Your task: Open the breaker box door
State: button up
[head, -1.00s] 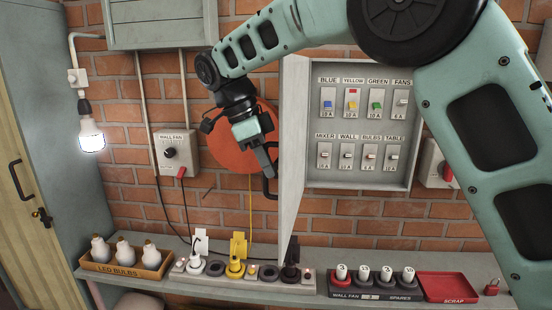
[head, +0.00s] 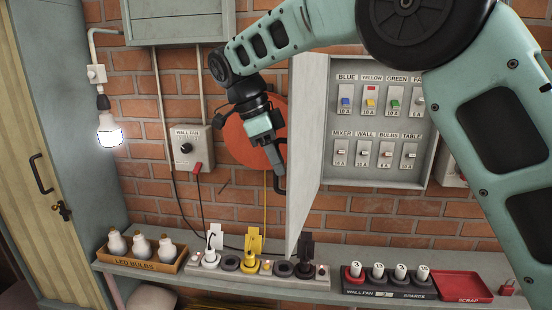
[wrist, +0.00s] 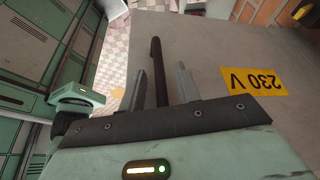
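The breaker box (head: 372,180) is a grey metal case on the brick wall, showing two rows of labelled breakers. Its door (head: 306,150) is hinged on the box's left side and stands swung out, so the inside is exposed. My gripper (head: 281,172) is at the dark door handle (head: 283,181) on the door's outer face. In the wrist view, the handle (wrist: 156,70) passes between my two fingers (wrist: 160,88), with gaps visible on both sides.
Below is a shelf (head: 225,288) with a bulb box (head: 143,255), a power strip with plugs (head: 255,268), a fuse tray (head: 388,283) and a red scrap tray (head: 460,285). A wall fan switch (head: 190,150) and lit bulb (head: 109,133) are to the left.

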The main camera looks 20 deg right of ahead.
jog(key=shift+r, duration=0.1)
jog(key=shift+w+a+r, duration=0.1)
jog(key=shift+a+r, duration=0.1)
jog(key=shift+r, duration=0.15)
jog(key=p+v, duration=0.6)
jog(key=v, duration=1)
jog(key=shift+r, duration=0.15)
jog(key=shift+a, duration=0.15)
